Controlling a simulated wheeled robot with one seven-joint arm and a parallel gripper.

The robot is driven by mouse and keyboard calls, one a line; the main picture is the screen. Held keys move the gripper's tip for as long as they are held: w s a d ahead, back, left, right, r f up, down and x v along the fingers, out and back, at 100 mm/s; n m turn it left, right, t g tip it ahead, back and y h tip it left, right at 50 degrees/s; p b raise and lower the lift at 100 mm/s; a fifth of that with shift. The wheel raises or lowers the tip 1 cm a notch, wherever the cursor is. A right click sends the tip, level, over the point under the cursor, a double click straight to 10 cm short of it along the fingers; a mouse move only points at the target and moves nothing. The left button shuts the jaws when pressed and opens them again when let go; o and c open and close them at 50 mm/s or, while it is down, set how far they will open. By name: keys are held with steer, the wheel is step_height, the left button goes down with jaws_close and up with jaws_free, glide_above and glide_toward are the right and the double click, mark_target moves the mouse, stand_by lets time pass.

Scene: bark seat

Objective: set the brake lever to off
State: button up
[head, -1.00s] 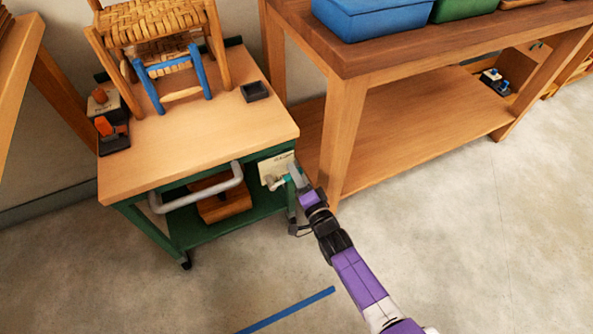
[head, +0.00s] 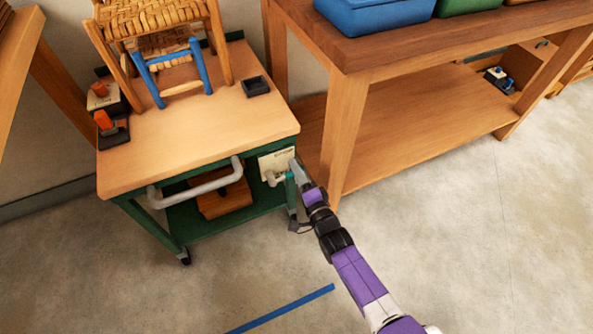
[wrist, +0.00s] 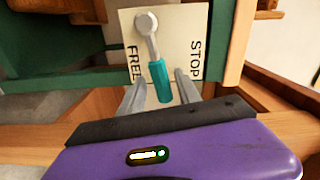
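The brake lever (wrist: 156,62) has a grey metal pivot and arm and a teal grip. It is mounted on a cream plate (wrist: 186,36) marked FREE on the left and STOP on the right in the wrist view. It points down between the two words, tilted slightly toward STOP. The plate also shows on the green cart's front in the head view (head: 272,161). My gripper (wrist: 160,92) is open, with one finger on each side of the teal grip's end and visible gaps. Whether a finger touches it is hard to tell.
The cart's wooden top (head: 200,130) carries a woven chair (head: 160,25), a small black tray (head: 255,86) and orange-topped items. A grey push handle (head: 195,188) projects from its front. A wooden workbench (head: 345,130) stands close on the right. The floor in front is open.

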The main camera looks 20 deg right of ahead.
steer(key=shift+s+r, duration=0.1)
steer(key=s+p, duration=0.2)
steer(key=s, duration=0.5)
steer(key=shift+s, duration=0.3)
stand_by(0.5)
